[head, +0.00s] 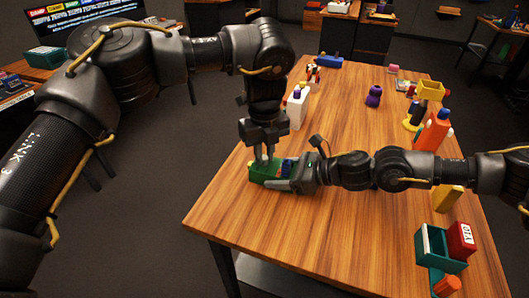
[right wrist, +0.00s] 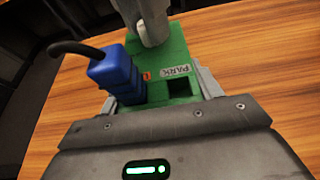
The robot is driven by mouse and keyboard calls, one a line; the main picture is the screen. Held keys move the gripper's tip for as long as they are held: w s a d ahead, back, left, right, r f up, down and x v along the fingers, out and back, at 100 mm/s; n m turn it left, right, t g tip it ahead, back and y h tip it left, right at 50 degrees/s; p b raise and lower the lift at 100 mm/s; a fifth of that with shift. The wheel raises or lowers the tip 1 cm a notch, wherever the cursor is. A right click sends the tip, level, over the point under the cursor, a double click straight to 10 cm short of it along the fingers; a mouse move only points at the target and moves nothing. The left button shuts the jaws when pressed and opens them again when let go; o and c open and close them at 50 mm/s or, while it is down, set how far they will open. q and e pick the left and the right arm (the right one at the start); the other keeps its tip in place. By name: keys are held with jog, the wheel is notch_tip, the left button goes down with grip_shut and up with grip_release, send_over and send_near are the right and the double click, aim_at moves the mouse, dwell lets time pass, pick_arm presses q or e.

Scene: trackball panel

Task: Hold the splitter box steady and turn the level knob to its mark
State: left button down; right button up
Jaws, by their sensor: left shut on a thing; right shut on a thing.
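The green splitter box (head: 262,171) sits near the left edge of the wooden table; it also fills the middle of the right wrist view (right wrist: 178,52). My right gripper (head: 279,185) comes in from the right, its fingers shut on both sides of the box. My left gripper (head: 263,157) points down from above, its fingers close together on the far part of the box top. The level knob is hidden at those fingertips. A blue plug (right wrist: 118,78) with a black cable stands in the box top, beside a small red mark and a PARK label (right wrist: 176,70).
A white bottle-like thing (head: 298,106) stands behind my left gripper. A purple thing (head: 374,95) and an orange thing (head: 432,131) stand farther back. A teal box (head: 431,245) and a red box (head: 462,240) are at the front right. The table's front middle is clear.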

pick_arm(q)
jog(key=shift+d, duration=0.1)
jog(key=c, duration=1.3)
grip_release()
notch_tip(320, 180, up, 12)
notch_tip(320, 180, up, 11)
send_over(265, 157)
dwell(0.8)
